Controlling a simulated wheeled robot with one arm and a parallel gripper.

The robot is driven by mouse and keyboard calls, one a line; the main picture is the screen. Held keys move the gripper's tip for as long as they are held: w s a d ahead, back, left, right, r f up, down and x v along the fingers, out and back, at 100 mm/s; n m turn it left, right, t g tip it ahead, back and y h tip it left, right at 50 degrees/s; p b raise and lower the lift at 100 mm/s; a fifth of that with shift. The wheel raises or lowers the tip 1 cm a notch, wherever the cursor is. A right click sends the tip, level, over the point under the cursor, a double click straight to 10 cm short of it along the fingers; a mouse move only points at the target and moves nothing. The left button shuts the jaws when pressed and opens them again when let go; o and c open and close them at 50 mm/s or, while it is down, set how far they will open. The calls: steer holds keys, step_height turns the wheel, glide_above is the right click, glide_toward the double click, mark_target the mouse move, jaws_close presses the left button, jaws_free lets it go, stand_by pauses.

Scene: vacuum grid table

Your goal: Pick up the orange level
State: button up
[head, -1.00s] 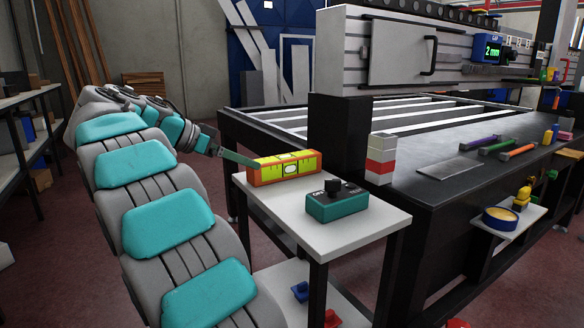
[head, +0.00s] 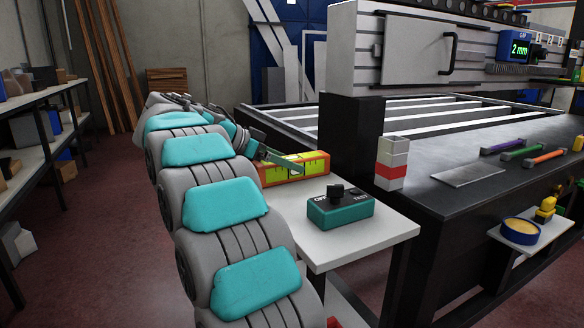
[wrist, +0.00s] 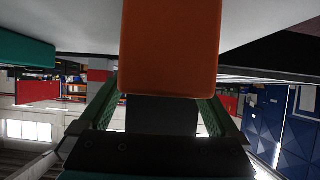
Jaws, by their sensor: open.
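The orange level (head: 315,158), with a yellow-green face and vial, lies on a small white-topped side table (head: 385,240) in the head view. My gripper (head: 298,168) is at the level's left part, one green finger crossing in front of its near face. In the wrist view the level's orange end (wrist: 170,45) fills the top middle, and the spread fingers of my gripper (wrist: 160,105) show below and on either side of it. The far finger is hidden in the head view. I cannot tell whether either finger touches the level.
A teal box with a black knob (head: 340,210) sits on the side table, close in front of the level. A shelf (head: 45,145) stands at the left.

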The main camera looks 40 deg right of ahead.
steer(key=shift+x, duration=1.1)
jaws_close()
